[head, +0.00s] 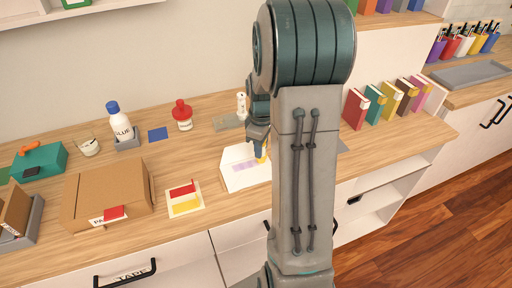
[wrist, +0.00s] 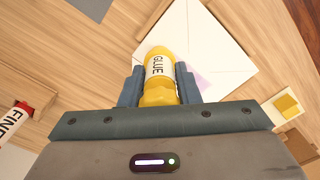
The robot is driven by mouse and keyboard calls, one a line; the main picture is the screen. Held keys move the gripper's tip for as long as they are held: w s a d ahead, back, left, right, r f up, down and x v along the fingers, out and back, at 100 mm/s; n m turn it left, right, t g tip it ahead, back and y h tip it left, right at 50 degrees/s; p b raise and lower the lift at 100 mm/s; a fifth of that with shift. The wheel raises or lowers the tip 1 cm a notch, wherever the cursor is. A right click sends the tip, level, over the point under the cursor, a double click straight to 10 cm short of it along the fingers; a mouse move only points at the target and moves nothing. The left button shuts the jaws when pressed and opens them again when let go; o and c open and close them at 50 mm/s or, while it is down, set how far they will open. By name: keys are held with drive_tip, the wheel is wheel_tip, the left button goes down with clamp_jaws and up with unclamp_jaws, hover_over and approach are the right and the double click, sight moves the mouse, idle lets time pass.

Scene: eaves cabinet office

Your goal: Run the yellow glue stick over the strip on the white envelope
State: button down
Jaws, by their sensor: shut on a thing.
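The white envelope (head: 236,178) lies open on the wooden counter, left of my arm in the head view. A pale purple strip (head: 244,166) shows on it. The envelope also fills the upper middle of the wrist view (wrist: 215,38). The yellow glue stick (wrist: 160,80) has a white label reading GLUE. My gripper (wrist: 160,84) is shut on the glue stick, with one blue-grey finger on each side. The stick is over the envelope, and part of the strip shows beside it. Whether its tip touches the paper I cannot tell. In the head view my arm partly hides the gripper and envelope.
Left of the envelope lies a card with red and yellow patches (head: 185,200), then a cardboard box (head: 108,194). Behind stand a glue bottle (head: 120,124) and a red-capped jar (head: 182,115). Several books (head: 385,101) stand right of my arm.

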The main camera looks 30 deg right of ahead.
wheel_tip(320, 180, up, 2)
drive_tip(key=shift+w+r+p, duration=0.1)
drive_tip(key=shift+r+p, duration=0.15)
drive_tip(key=shift+p, duration=0.05)
drive_tip(key=shift+a+r+p, duration=0.2)
drive_tip(key=shift+r+p, duration=0.35)
drive_tip(key=shift+r, duration=0.15)
drive_tip(key=shift+r+p, duration=1.55)
drive_tip(key=shift+r, duration=0.6)
